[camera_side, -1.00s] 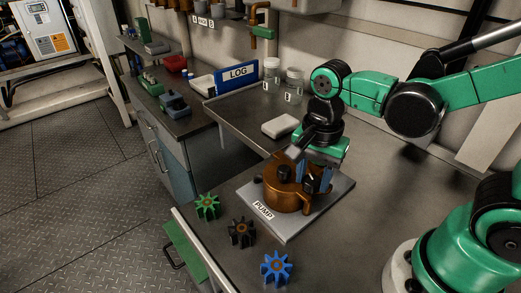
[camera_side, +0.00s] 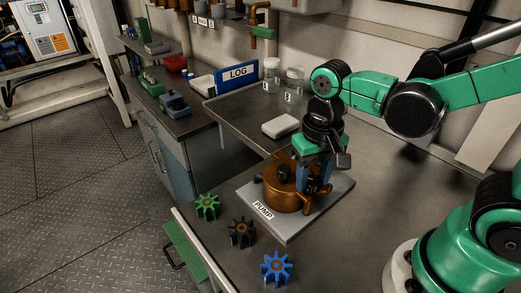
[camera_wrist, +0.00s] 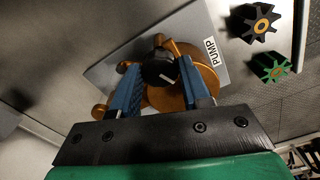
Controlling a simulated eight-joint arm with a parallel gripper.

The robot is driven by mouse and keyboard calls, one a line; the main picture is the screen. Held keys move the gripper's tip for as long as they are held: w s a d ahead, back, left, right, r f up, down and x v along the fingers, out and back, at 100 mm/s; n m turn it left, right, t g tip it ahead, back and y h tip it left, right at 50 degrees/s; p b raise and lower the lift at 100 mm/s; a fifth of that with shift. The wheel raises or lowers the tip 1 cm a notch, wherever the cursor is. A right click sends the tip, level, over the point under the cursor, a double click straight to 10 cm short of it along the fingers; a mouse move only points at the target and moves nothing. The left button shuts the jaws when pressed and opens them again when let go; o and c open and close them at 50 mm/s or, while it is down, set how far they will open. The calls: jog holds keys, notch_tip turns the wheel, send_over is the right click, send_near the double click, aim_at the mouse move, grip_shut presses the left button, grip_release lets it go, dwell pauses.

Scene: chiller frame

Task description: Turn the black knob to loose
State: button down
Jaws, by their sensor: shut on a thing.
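The brown pump (camera_side: 283,197) sits on a grey plate (camera_side: 285,228) labelled PUMP. A black knob (camera_wrist: 158,68) with a white mark shows between my blue fingers in the wrist view. My gripper (camera_side: 313,186) points down at the pump's right side, shut on this knob, whose side-view outline is partly hidden by the fingers. Another black knob-like part (camera_side: 284,173) stands on the pump top, left of my fingers and apart from them. In the wrist view the brown pump body (camera_wrist: 205,72) is partly covered by the right finger.
Green (camera_side: 207,206), black (camera_side: 241,232) and blue (camera_side: 276,268) toothed wheels lie on the bench in front of the pump. A white block (camera_side: 281,126), two jars and a blue LOG board (camera_side: 237,75) stand behind. The bench right of the plate is clear.

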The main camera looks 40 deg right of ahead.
aim_at(313, 180)
jog(key=n, duration=1.2)
jog(key=shift+n, duration=0.4)
dwell(0.3)
jog(key=c, duration=0.7)
grip_release()
jog(key=shift+r, duration=0.15)
jog(key=shift+r, duration=2.7)
